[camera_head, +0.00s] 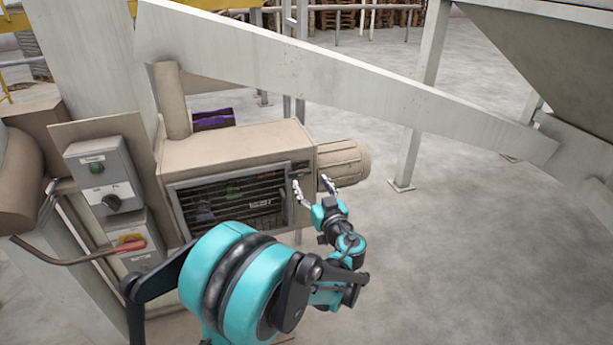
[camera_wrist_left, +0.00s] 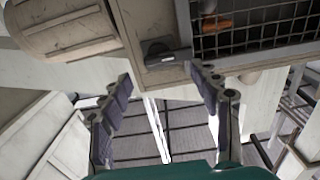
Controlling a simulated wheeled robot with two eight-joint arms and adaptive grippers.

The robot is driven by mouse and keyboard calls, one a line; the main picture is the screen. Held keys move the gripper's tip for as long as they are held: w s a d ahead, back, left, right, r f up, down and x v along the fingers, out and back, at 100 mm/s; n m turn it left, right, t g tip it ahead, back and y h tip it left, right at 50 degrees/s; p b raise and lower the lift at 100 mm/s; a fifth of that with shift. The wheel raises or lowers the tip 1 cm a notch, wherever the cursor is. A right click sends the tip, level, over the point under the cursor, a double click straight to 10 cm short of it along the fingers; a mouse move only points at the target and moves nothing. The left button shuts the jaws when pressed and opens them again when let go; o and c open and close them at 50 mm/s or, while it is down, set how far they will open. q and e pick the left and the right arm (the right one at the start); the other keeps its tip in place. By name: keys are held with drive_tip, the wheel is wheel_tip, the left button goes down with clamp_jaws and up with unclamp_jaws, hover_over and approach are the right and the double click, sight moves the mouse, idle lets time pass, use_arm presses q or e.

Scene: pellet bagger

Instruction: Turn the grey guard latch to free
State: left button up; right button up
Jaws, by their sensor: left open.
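The guard latch (camera_wrist_left: 165,54) is a small dark grey piece on the beige housing, beside the edge of the wire-mesh guard (camera_wrist_left: 262,38) in the left wrist view. In the head view the latch (camera_head: 300,169) is small, at the upper right corner of the guard (camera_head: 232,203). My left gripper (camera_head: 311,183) is open and empty, just in front of the latch. In the left wrist view the fingertips (camera_wrist_left: 161,78) are spread either side of it, apart from it as far as I can tell. My right gripper is not in view.
A beige motor (camera_head: 345,162) sticks out right of the housing (camera_head: 240,145). A control box (camera_head: 103,175) and a red-handled switch (camera_head: 130,243) stand at left. A long sloping beam (camera_head: 330,75) crosses above. Open floor (camera_head: 480,240) lies to the right.

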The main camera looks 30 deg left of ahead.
sight(304, 173)
use_arm(q)
drive_tip(key=x, duration=0.5)
drive_tip(key=c, duration=1.2)
drive_tip(key=shift+o, duration=0.2)
